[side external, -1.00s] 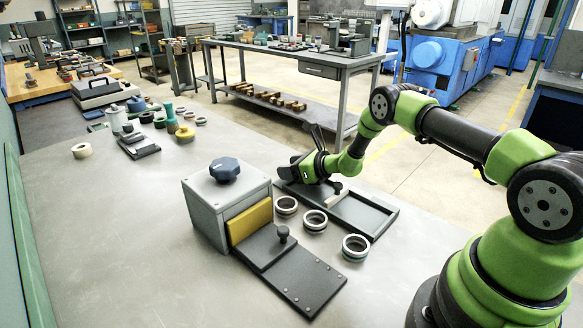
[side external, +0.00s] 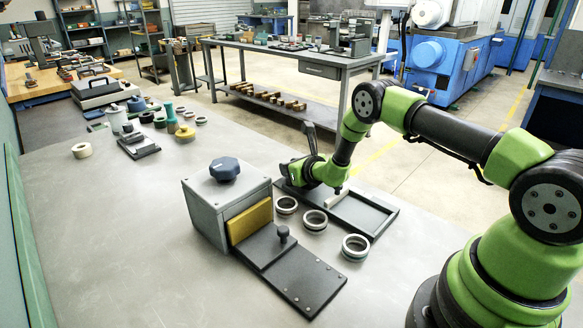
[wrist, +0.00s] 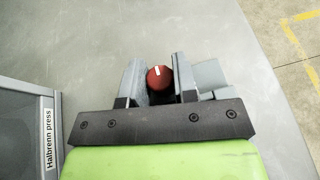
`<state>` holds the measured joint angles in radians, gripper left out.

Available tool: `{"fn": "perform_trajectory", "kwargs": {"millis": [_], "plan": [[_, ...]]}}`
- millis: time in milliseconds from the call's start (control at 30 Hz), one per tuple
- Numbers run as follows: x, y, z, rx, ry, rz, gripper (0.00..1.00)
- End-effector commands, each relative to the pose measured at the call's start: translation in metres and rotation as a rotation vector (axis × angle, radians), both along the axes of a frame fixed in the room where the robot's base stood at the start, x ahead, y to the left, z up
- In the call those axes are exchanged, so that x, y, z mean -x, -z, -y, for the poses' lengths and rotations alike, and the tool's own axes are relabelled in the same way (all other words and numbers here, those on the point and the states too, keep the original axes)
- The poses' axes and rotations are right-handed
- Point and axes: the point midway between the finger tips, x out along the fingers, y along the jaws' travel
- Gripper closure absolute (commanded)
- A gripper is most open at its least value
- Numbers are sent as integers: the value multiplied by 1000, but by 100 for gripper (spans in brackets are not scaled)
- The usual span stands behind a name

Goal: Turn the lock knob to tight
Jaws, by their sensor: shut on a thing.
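A red round knob (wrist: 159,77) with a white line on its top shows in the wrist view. The white line points nearly straight up the picture, with a slight tilt. My gripper (wrist: 158,80) has one finger on each side of the knob and is shut on it. The red knob and the fingertips are hidden there.
A grey box (side external: 206,215) with a blue knob (side external: 224,169) and yellow plate (side external: 250,221) stands left of my gripper. Several rings (side external: 314,220) lie near the black tray (side external: 378,228). In the wrist view a "Halbrenn press" label (wrist: 48,139) is at left.

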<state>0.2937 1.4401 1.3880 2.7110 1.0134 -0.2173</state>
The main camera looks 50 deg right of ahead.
Motion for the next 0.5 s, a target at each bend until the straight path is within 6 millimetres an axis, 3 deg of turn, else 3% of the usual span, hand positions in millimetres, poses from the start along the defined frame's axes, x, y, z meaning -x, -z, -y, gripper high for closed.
{"fn": "perform_trajectory", "kwargs": {"millis": [400,433,500], "plan": [[-1,-2,0,1,35,4,97],[-1,-2,0,2,34,4,71],[-1,-2,0,1,33,4,55]]}}
